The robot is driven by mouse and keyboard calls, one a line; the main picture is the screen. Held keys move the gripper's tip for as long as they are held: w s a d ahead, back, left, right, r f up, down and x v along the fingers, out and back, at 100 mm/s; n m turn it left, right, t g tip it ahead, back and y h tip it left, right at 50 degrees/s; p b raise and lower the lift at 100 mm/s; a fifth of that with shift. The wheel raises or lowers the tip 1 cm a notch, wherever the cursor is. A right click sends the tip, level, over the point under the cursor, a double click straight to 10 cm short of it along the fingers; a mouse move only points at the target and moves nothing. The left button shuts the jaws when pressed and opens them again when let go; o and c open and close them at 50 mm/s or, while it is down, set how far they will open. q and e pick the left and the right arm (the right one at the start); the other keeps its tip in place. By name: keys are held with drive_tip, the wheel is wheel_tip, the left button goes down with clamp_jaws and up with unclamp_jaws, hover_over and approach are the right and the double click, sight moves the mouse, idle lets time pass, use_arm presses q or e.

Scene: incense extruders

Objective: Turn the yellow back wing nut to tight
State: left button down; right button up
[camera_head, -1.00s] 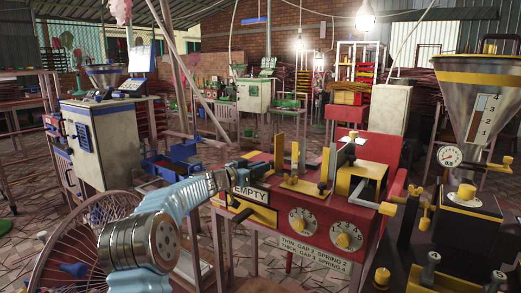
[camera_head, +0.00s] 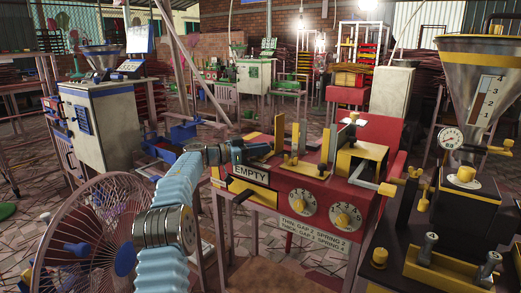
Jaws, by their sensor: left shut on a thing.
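The red machine (camera_head: 275,195) stands right of centre, with an EMPTY sign (camera_head: 251,174) and two dials on its front. My left gripper (camera_head: 238,153) reaches in from the lower left to the machine's back left end, just above the sign. Its dark fingers are shut on a small part there, at the place of the yellow back wing nut. The fingers hide most of the nut, so its wing angle and tightness cannot be read. A yellow plate (camera_head: 279,133) stands upright just right of the fingers. My right gripper is not in view.
A hopper (camera_head: 485,80) with a gauge (camera_head: 451,139) stands on a black machine at the right. A fan (camera_head: 88,228) is at the lower left, close to my left arm. A grey cabinet (camera_head: 104,120) stands behind the fan. Tiled floor shows between them.

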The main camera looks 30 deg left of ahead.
use_arm(q)
drive_tip(key=c, duration=1.3)
unclamp_jaws()
drive_tip(key=shift+o, duration=0.2)
drive_tip(key=v, duration=1.2)
